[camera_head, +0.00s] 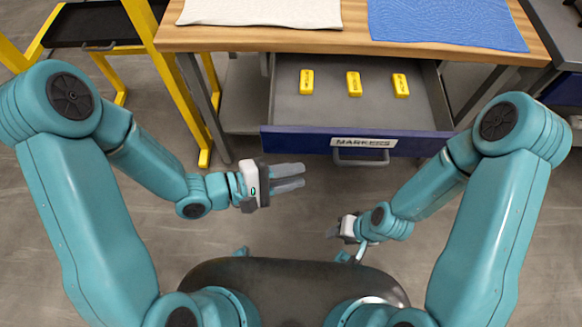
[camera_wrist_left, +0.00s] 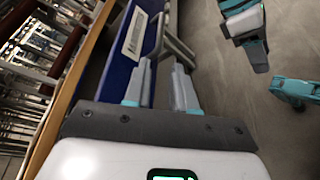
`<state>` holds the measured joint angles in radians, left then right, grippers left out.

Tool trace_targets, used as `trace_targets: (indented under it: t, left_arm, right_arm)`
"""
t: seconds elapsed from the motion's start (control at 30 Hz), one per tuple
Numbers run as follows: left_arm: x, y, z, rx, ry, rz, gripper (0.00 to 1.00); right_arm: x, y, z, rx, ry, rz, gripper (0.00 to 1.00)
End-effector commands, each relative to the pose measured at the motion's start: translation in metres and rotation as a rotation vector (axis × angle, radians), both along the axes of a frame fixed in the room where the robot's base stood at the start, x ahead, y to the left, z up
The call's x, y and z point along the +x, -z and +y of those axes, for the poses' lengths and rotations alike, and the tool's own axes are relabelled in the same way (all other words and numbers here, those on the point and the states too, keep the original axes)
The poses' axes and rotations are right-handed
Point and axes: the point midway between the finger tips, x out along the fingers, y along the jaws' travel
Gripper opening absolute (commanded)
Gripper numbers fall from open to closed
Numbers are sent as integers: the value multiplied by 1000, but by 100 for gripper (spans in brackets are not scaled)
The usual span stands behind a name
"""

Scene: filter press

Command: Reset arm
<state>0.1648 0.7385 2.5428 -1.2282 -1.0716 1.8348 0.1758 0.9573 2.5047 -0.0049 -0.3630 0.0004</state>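My left gripper (camera_head: 289,178) is in the air in front of the drawer, left of its handle, and holds nothing. Its two fingers stand apart in the left wrist view (camera_wrist_left: 158,88), with a gap between them. My right gripper (camera_head: 333,230) is lower and to the right, over the floor, pointing left. Its fingers are small and dark in the head view, so their opening is unclear. Both arms are bent in front of my body.
The drawer (camera_head: 284,108) with a blue front stands open under the wooden table (camera_head: 355,40). Several yellow blocks (camera_head: 354,84) lie in it. Its handle (camera_head: 361,160) sticks out towards me. A white cloth (camera_head: 260,12) and a blue cloth (camera_head: 445,22) lie on the table. A yellow frame (camera_head: 180,80) stands left.

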Motion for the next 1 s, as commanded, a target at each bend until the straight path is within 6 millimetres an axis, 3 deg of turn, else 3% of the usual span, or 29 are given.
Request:
trace_targets:
  t: [0.57,0.67,0.8,0.87,1.0]
  left_arm:
    - [0,-2,0,0,0,-1,25]
    - [-2,-16,-1,-2,3,9,25]
    - [-1,-39,-1,10,-38,83,25]
    - [6,-34,6,89,-107,129,25]
    - [7,6,36,419,-157,116,25]
  right_arm:
    - [0,-2,0,0,0,0,47]
    - [0,-19,0,0,0,1,47]
    - [0,-62,0,0,0,0,47]
    - [0,-83,0,0,0,0,47]
    - [0,-109,0,0,0,0,47]
